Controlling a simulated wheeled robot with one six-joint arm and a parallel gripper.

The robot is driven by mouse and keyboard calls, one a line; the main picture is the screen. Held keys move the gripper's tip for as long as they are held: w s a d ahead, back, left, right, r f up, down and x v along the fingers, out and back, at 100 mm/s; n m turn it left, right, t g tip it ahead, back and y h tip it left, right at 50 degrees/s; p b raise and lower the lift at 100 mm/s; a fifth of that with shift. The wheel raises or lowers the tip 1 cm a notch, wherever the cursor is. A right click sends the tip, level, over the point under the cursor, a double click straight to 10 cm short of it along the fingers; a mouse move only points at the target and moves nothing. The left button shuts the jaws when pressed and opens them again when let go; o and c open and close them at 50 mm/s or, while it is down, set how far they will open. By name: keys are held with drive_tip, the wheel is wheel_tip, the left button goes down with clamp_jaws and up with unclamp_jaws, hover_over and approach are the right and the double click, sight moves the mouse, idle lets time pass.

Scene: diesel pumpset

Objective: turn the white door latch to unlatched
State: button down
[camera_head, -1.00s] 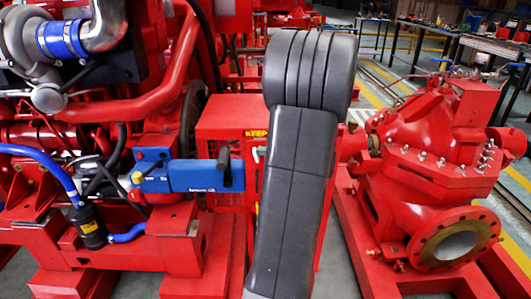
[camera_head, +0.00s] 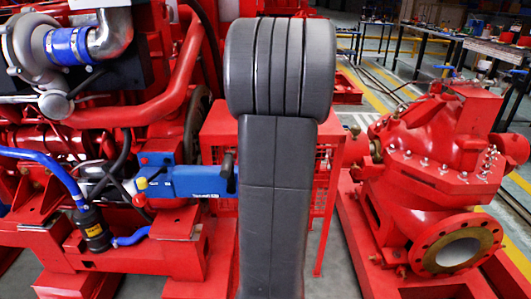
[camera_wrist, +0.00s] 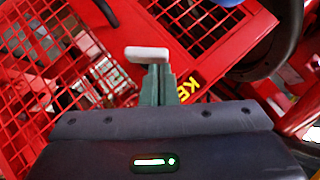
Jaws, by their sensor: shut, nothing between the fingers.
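The white door latch (camera_wrist: 148,54) shows in the wrist view as a short pale bar, lying nearly level across the picture in front of the red mesh guard. My gripper (camera_wrist: 158,72) is shut and empty, with its grey-green fingers just below the latch in that view. The fingertips overlap the latch's lower edge in the picture; I cannot tell whether they touch it. In the head view my own arm hides the latch and my gripper.
The red mesh guard (camera_head: 328,165) stands behind my arm in the head view. The red engine with a blue box (camera_head: 185,181) is on the left. A red pump (camera_head: 430,180) is on the right. A yellow label (camera_wrist: 188,86) sits near the fingers.

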drive_tip(key=shift+a+n+h+p, duration=0.7)
drive_tip(key=shift+h+p, duration=0.5)
drive_tip(key=shift+a, duration=0.1)
drive_tip(key=shift+a+f, duration=0.1)
drive_tip(key=shift+a, duration=0.2)
drive_tip(key=shift+a+b, duration=0.2)
drive_tip(key=shift+b, duration=0.1)
